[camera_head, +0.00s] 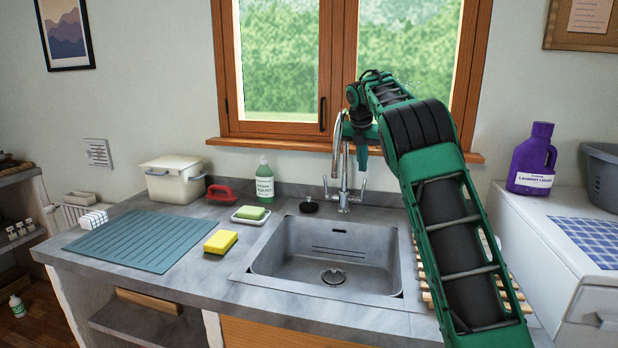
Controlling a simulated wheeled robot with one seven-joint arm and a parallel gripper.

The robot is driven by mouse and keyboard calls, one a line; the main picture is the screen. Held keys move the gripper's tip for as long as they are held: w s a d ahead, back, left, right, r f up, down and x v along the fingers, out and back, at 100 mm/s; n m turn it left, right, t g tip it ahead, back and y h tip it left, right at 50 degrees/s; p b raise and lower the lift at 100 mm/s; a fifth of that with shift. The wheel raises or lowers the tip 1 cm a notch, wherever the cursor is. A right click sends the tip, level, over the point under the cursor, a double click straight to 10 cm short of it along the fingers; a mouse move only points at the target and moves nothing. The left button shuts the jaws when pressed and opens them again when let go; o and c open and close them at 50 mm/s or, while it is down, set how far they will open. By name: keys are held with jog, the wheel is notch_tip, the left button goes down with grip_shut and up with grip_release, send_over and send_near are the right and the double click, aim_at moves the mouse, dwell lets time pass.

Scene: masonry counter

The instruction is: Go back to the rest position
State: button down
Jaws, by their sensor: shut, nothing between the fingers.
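My green and black arm comes up from the lower right and bends over in front of the window. My gripper (362,158) hangs at its far end, beside the tall tap (338,150) and above the back of the sink (270,262). Its small fingertips point down and look shut, with nothing held. I cannot tell whether the gripper touches the tap. My forearm hides part of the window and the counter right of the sink.
A yellow sponge (221,242), a soap dish (250,215), a green bottle (264,182), a red-handled brush (221,193) and a lidded bin (174,178) stand left of the sink. A ribbed mat (140,242) is mostly bare. A purple jug (532,160) stands right.

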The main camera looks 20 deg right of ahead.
jog(key=s+d+m+g+y, duration=0.1)
jog(key=s+d+m, duration=0.1)
jog(key=s+m, duration=0.8)
jog(key=s+d+m+y, duration=0.1)
jog(key=s+d+m, duration=0.35)
jog(key=s, duration=0.95)
jog(key=s+a+f+m+g, duration=0.1)
jog(key=s+a+f+m, duration=0.2)
jog(key=s, duration=0.9)
jog(key=s+a+f+m, duration=0.3)
jog(key=s+f+m, duration=0.3)
jog(key=s+m, duration=0.4)
jog(key=s+a+f+m+g, duration=0.1)
jog(key=s+a+f+m, duration=0.3)
jog(key=s, duration=1.1)
jog(key=f+m, duration=0.1)
jog(key=m, duration=0.1)
jog(key=shift+s+m+g+y, duration=0.15)
jog(key=shift+m+g+y, duration=0.15)
jog(key=shift+m+y, duration=0.1)
jog(key=shift+w+f, duration=0.25)
jog(key=shift+w, duration=0.35)
